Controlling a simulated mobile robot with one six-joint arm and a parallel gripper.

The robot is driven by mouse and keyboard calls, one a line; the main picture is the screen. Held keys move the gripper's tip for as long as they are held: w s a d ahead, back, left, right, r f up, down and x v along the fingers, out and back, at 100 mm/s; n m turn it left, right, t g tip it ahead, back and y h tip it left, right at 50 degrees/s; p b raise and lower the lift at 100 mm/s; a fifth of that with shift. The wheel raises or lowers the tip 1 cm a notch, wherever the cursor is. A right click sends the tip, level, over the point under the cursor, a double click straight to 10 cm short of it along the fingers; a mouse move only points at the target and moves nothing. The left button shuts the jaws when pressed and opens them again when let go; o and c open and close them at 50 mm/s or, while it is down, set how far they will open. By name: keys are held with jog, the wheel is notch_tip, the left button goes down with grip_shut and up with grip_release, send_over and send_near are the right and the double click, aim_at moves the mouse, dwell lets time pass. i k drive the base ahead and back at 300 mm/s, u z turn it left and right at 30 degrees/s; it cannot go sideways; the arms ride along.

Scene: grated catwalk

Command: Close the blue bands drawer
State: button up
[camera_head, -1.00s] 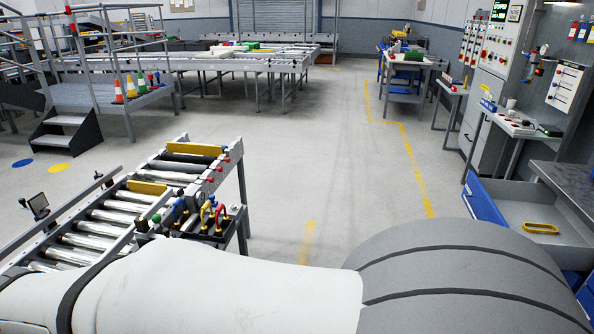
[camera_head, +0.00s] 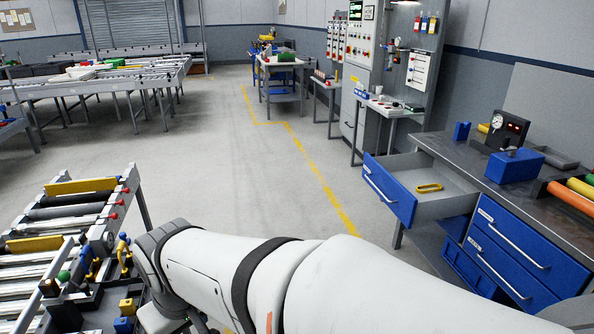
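The blue-fronted drawer (camera_head: 389,190) stands pulled out at the left end of the grey workbench on the right. Its grey tray is exposed and holds a yellow band-like loop (camera_head: 429,188). A pale bar handle runs across its blue front, which faces left toward the aisle. Any label on it is too small to read. My white and grey arm crosses the bottom of the view, in front of and below the drawer, apart from it in the picture. My gripper is not visible.
More blue drawers (camera_head: 523,253) below the bench top look shut. The bench top (camera_head: 470,172) carries a blue box (camera_head: 514,166), a gauge unit (camera_head: 505,130) and coloured rolls. A roller conveyor (camera_head: 35,254) stands at left. Open floor (camera_head: 235,165) lies between.

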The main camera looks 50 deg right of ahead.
aim_at(395, 179)
jog(key=z, duration=2.4)
jog(key=k, duration=0.25)
jog(key=u, duration=0.7)
jog(key=i, duration=1.6)
jog(key=z, duration=0.45)
jog(key=k, duration=0.5)
jog(key=z, duration=0.25)
jog(key=i, duration=0.55)
jog(key=u, duration=0.05)
